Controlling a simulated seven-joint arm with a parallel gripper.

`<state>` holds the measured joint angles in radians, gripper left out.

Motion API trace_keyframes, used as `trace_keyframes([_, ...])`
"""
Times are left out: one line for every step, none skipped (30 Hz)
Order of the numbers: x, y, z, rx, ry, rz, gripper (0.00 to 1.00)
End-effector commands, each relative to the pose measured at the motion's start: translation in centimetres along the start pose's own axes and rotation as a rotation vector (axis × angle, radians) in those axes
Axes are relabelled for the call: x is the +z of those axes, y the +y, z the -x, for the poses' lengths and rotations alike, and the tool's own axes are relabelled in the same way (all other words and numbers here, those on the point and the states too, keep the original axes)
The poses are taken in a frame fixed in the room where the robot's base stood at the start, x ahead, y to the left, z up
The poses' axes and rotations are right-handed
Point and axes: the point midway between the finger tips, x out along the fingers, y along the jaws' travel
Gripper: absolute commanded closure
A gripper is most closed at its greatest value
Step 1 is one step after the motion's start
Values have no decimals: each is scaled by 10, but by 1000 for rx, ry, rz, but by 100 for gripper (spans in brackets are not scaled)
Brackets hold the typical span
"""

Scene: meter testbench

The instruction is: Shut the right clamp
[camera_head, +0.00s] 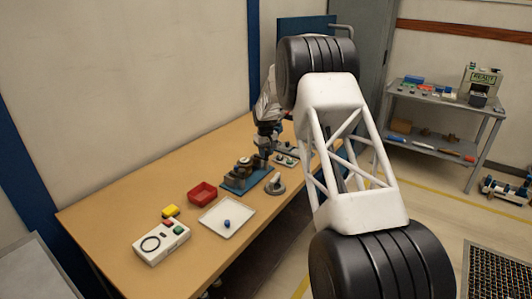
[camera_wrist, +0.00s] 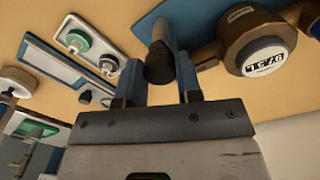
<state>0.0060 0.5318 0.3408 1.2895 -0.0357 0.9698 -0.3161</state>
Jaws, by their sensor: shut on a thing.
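The meter testbench has a blue base (camera_head: 236,184) and stands on the wooden table. A brass-coloured meter (camera_wrist: 262,40) with a white number dial shows to the right of my gripper in the wrist view. A dark rounded clamp handle (camera_wrist: 160,64) lies between the two fingers of my gripper (camera_wrist: 159,84), which are shut on it. In the head view my gripper (camera_head: 265,146) is at the back end of the testbench, where the clamp and fingertips are too small to make out. The full clamp and its other end are hidden.
A white panel with a green knob (camera_wrist: 78,41) lies left of my gripper. A red bin (camera_head: 202,193), a white tray (camera_head: 227,217) with a blue piece and a white device (camera_head: 161,243) are on the table's nearer part. My arm hides the table's right side.

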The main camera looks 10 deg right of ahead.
Motion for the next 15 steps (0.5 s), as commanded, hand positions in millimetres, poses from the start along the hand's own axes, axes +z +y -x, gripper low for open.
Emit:
trace_keyframes([0, 0, 0, 0, 0, 0, 66])
trace_keyframes([0, 0, 0, 0, 0, 0, 61])
trace_keyframes([0, 0, 0, 0, 0, 0, 55])
trace_keyframes([0, 0, 0, 0, 0, -1, 51])
trace_keyframes([0, 0, 0, 0, 0, -1, 46])
trace_keyframes([0, 0, 0, 0, 0, -1, 42])
trace_keyframes([0, 0, 0, 0, 0, -1, 42])
trace_keyframes([0, 0, 0, 0, 0, -1, 42])
trace_keyframes([0, 0, 0, 0, 0, -1, 42])
trace_keyframes([0, 0, 0, 0, 0, -1, 42])
trace_keyframes([0, 0, 0, 0, 0, -1, 42])
trace_keyframes([0, 0, 0, 0, 0, -1, 42])
trace_keyframes([0, 0, 0, 0, 0, -1, 42])
trace_keyframes([0, 0, 0, 0, 0, -1, 42])
trace_keyframes([0, 0, 1, 0, 0, -1, 42])
